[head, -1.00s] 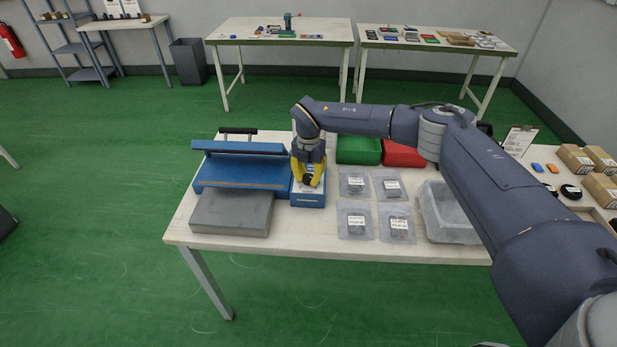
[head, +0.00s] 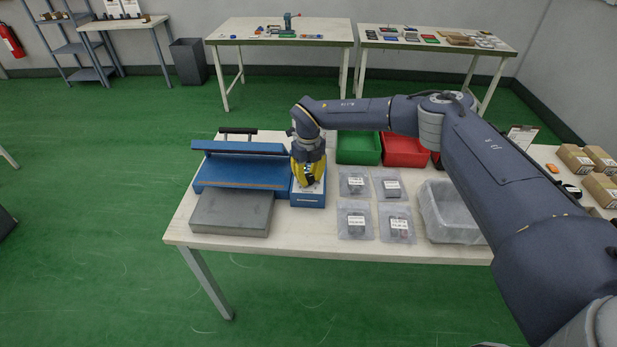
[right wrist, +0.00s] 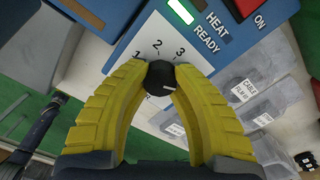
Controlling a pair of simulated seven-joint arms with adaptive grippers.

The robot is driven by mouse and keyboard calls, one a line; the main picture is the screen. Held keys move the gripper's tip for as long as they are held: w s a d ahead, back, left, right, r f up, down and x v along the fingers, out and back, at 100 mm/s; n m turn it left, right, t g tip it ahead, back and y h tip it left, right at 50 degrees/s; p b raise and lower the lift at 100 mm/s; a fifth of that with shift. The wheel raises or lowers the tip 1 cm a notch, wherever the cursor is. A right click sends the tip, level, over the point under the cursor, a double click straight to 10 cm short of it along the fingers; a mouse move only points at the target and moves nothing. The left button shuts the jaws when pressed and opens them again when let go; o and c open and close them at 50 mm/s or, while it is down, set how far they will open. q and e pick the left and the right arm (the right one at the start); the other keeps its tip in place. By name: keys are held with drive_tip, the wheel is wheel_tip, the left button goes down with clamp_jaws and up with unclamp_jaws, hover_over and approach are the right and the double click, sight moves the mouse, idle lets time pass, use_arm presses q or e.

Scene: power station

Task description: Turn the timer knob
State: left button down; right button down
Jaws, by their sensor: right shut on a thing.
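The black timer knob (right wrist: 161,76) sits on a white dial marked 1, 2, 3 on the blue control panel (right wrist: 100,20) of the sealing machine (head: 241,170). My right gripper (right wrist: 160,84) has its yellow fingers closed around the knob from both sides. In the head view the right gripper (head: 308,181) points down onto the blue control box (head: 308,201) and hides the knob. A light pointer mark shows on the knob's lower right. My left gripper is not in view.
A grey block (head: 232,212) lies in front of the machine. Several clear bags (head: 355,221) lie to its right, then a translucent bin (head: 450,215). Green (head: 358,148) and red (head: 404,150) bins stand behind the bags. Lamps labelled HEAT and READY sit beside the dial.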

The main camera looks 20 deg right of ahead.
sight(308, 176)
drive_tip(key=n, duration=1.2)
drive_tip(key=shift+n, duration=0.4)
idle(0.4)
drive_tip(key=c, duration=1)
unclamp_jaws()
drive_tip(key=shift+o, duration=0.2)
drive_tip(key=shift+r, duration=0.1)
wheel_tip(308, 176, up, 12)
